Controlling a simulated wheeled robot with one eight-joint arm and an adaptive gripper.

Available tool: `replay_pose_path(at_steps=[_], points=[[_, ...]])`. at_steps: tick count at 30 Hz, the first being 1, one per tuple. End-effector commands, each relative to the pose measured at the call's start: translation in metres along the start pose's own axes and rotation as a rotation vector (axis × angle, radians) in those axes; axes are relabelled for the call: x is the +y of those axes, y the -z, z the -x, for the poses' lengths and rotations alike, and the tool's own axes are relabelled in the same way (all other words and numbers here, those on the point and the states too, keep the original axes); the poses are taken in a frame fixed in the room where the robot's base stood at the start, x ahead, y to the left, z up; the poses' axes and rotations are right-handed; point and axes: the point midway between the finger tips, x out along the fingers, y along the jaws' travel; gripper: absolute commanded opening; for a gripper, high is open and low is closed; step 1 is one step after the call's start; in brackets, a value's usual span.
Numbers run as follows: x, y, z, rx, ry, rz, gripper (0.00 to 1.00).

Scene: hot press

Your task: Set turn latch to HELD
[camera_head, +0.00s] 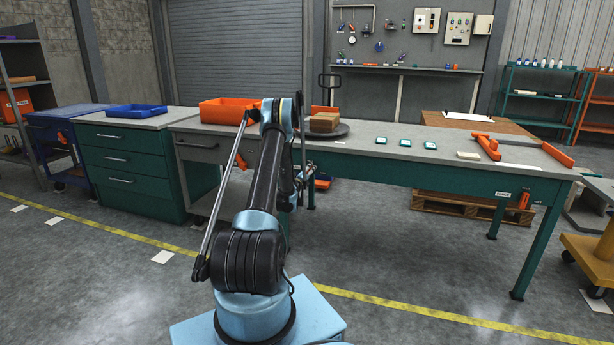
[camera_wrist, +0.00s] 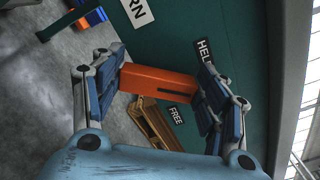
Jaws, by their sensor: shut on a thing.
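The turn latch is an orange bar (camera_wrist: 150,81) with a dark slot, on a dark green panel (camera_wrist: 232,25) in the wrist view. My gripper (camera_wrist: 162,86) is shut on it, one finger at each side of the orange piece. A partly covered label reading "HEL" (camera_wrist: 203,49) is above its right end. A "FREE" label (camera_wrist: 176,116) is just below it. I cannot tell which label the latch points to. A white label ending in "RN" (camera_wrist: 137,12) is at the top. In the head view my arm hides the gripped latch.
The long workbench (camera_head: 440,155) has an orange bin (camera_head: 228,110), a brown box (camera_head: 324,122) on a dark round plate and several small green-edged pieces on top. A brown wooden thing (camera_wrist: 152,128) lies below the latch in the wrist view.

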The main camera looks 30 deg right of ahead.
Motion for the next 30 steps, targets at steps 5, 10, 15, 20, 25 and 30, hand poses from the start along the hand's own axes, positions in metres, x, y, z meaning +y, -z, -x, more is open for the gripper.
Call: replay_pose_path(at_steps=[5,10,15,20,25,30], points=[[0.0057,-0.0048,0.0011,-0.008,-0.005,0.164,0.43],[0.0077,-0.0050,0.0013,-0.009,-0.005,0.317,0.43],[0.0094,-0.0049,0.0015,-0.009,-0.005,0.451,0.44],[0.0106,-0.0045,0.0014,-0.009,-0.004,0.548,0.44],[0.0113,-0.0040,0.0013,-0.009,-0.004,0.615,0.44],[0.0116,-0.0035,0.0012,-0.009,-0.004,0.651,0.43]])
